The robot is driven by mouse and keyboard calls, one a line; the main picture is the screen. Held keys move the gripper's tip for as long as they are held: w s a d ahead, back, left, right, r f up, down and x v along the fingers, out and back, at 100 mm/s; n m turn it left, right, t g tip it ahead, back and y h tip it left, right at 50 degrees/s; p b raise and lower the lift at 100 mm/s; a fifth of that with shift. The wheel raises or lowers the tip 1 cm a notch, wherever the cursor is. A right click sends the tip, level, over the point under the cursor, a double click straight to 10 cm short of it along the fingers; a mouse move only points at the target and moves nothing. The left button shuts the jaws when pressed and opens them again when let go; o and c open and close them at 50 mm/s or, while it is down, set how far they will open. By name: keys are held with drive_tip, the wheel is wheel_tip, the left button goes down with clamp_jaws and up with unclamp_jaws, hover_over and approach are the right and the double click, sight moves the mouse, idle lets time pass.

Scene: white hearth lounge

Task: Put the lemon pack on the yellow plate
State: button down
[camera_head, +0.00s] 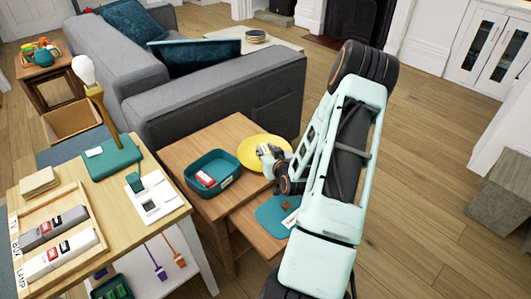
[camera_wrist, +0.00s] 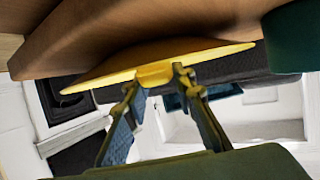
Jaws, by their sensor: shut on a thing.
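The yellow plate (camera_head: 254,150) lies on the low wooden side table, beside the teal tray. It also shows in the wrist view (camera_wrist: 205,53), which looks upside down. My gripper (camera_head: 268,153) is over the plate's right part. In the wrist view, my gripper (camera_wrist: 157,80) is shut on a small yellow thing, which I take for the lemon pack (camera_wrist: 155,73). It is right at the plate's surface; I cannot tell whether it touches the plate. In the head view my fingers hide the pack.
The teal tray (camera_head: 227,188) holds a red and white pack (camera_head: 206,178). A teal mat (camera_head: 275,216) lies on the lower wooden surface. The grey sofa (camera_head: 240,95) stands behind the side table. A desk (camera_head: 110,225) with a lamp is at the left.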

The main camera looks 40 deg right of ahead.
drive_tip(key=shift+f, duration=0.2)
drive_tip(key=c, duration=1.6)
unclamp_jaws()
drive_tip(key=shift+r, duration=0.1)
drive_tip(key=shift+r, duration=0.1)
drive_tip(key=shift+r, duration=0.2)
drive_tip(key=p+v, duration=0.2)
drive_tip(key=v, duration=1)
drive_tip(key=shift+f, duration=0.2)
drive_tip(key=shift+d, duration=0.1)
